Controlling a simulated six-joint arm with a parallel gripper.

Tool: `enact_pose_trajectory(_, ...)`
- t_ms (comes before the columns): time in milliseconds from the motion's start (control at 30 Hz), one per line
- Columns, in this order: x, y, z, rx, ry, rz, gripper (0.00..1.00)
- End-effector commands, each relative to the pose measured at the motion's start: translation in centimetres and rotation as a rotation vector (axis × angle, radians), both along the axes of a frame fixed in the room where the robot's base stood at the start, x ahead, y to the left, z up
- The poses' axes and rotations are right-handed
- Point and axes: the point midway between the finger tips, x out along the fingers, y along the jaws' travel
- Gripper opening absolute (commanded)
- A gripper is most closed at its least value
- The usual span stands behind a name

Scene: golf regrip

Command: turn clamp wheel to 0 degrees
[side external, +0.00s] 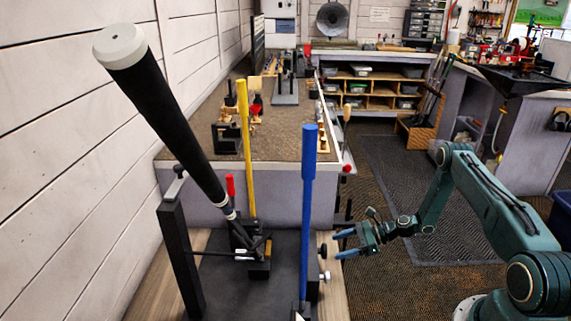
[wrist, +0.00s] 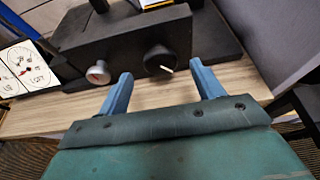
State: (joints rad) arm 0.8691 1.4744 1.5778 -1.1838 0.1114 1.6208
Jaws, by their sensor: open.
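A black round wheel (wrist: 158,58) with a short white mark sits on the front of a black block (wrist: 120,38) in the wrist view. I take it for the clamp wheel; its mark points right and slightly down there. It also shows in the side view (side external: 323,250) on the right of the black bench fixture. My gripper (side external: 338,246) is open and empty, its blue fingertips just right of the wheel. In the wrist view my gripper (wrist: 159,74) has a finger on either side of the wheel's line, apart from it. The exact gap is unclear.
A pale knob (wrist: 98,73) sits left of the wheel, near my left finger. A blue upright post (side external: 308,205) stands beside the fixture. A golf club with a black grip (side external: 165,115) leans over the bench. A yellow post (side external: 246,150) stands behind. Floor mats lie right.

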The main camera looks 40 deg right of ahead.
Motion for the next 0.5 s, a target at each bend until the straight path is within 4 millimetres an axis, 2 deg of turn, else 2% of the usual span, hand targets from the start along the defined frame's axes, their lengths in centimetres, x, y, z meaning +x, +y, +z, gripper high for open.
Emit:
enact_pose_trajectory(233, 2.0, 2.1, -1.2, 0.000, 0.000, 0.002, 0.67)
enact_pose_trajectory(500, 2.9, 2.9, -1.7, 0.000, 0.000, 0.000, 0.67)
